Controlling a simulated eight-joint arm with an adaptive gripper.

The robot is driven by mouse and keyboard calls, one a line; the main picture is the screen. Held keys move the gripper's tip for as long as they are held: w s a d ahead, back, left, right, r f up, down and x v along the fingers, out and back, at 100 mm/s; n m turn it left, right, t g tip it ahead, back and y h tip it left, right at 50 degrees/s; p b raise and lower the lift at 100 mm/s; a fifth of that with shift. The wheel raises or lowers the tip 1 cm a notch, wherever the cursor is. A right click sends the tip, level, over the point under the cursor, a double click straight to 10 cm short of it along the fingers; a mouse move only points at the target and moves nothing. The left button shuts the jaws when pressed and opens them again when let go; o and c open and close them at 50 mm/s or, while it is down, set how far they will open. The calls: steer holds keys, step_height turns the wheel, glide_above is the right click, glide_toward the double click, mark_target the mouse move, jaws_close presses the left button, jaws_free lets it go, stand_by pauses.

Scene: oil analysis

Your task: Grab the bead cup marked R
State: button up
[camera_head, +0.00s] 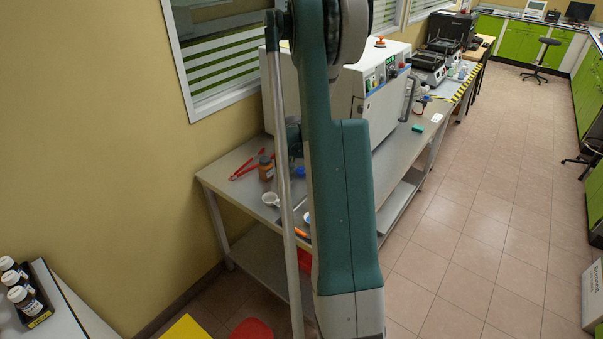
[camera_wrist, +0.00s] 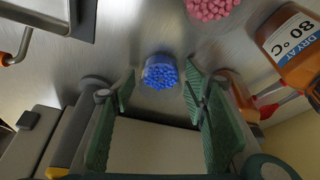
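A small clear cup of blue beads (camera_wrist: 160,72) stands on the metal bench in the wrist view, between and beyond my fingertips. A blue spot on the bench in the head view (camera_head: 300,172) looks like the same cup. A cup of pink beads (camera_wrist: 208,8) is cut off by the top edge of the wrist view. No R mark is readable on either cup. My gripper (camera_wrist: 160,93) is open and empty, its green pads wide apart, with the blue bead cup centred in the gap. In the head view my arm hides most of it.
A brown bottle labelled "DRY AT 80 °C" (camera_wrist: 292,45) stands to the right in the wrist view; it also shows in the head view (camera_head: 266,168). Red tongs (camera_head: 246,170) and a white cup (camera_head: 270,199) lie nearby. A large white machine (camera_head: 375,105) stands behind.

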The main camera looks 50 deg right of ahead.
steer(key=c, duration=0.7)
steer(key=shift+c, duration=0.2)
steer(key=shift+r, duration=0.15)
step_height(320, 180, up, 10)
steer(key=p, duration=0.1)
stand_by(0.6)
